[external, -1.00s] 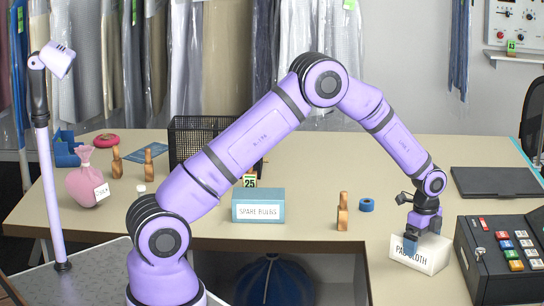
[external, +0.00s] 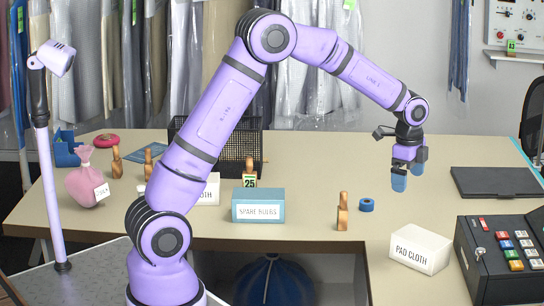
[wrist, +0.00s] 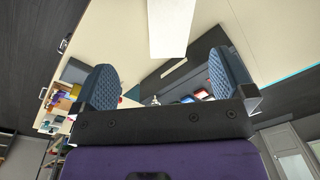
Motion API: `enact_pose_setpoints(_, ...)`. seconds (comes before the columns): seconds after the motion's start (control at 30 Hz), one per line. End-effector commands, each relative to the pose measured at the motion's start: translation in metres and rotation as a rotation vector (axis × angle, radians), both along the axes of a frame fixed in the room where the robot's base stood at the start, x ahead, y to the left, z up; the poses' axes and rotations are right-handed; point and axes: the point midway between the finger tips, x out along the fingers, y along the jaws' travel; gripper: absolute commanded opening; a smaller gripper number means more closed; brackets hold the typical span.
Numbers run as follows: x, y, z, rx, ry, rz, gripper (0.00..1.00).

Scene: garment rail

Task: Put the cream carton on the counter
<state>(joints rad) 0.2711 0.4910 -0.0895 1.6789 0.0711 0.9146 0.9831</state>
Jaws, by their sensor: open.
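A cream carton (external: 420,248) labelled PAD CLOTH sits on the counter (external: 300,220) at the right, beside the till.
A till (external: 500,260) stands right of the carton, with a dark flat case (external: 496,182) behind. A blue tape roll (external: 366,205), a wooden figure (external: 342,212) and a blue SPARE box (external: 258,206) stand to the left.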

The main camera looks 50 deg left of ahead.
Motion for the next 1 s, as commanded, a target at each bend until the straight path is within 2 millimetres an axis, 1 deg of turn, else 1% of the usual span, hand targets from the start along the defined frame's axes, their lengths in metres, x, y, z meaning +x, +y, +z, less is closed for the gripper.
enact_pose_setpoints(0.03, -0.011, 0.013, 0.021, -0.006, -0.020, 0.049, 1.00)
enact_pose_setpoints(0.1, -0.027, 0.029, 0.044, -0.013, -0.040, 0.119, 1.00)
enact_pose_setpoints(0.17, -0.041, 0.042, 0.061, -0.021, -0.057, 0.180, 1.00)
enact_pose_setpoints(0.2, -0.051, 0.051, 0.073, -0.026, -0.069, 0.221, 1.00)
enact_pose_setpoints(0.27, -0.067, 0.064, 0.089, -0.034, -0.086, 0.282, 1.00)
enact_pose_setpoints(0.3, -0.078, 0.073, 0.099, -0.041, -0.098, 0.323, 1.00)
enact_pose_setpoints(0.37, -0.095, 0.085, 0.112, -0.051, -0.114, 0.383, 1.00)
enact_pose_setpoints(0.5, -0.138, 0.112, 0.140, -0.079, -0.153, 0.526, 1.00)
enact_pose_setpoints(0.57, -0.157, 0.123, 0.149, -0.093, -0.168, 0.587, 1.00)
enact_pose_setpoints(0.6, -0.170, 0.130, 0.154, -0.104, -0.179, 0.628, 1.00)
enact_pose_setpoints(0.73, -0.213, 0.151, 0.167, -0.139, -0.213, 0.759, 1.00)
enact_pose_setpoints(0.87, -0.257, 0.169, 0.174, -0.177, -0.244, 0.890, 1.00)
enact_pose_setpoints(1.0, -0.303, 0.185, 0.174, -0.225, -0.276, 1.029, 1.00)
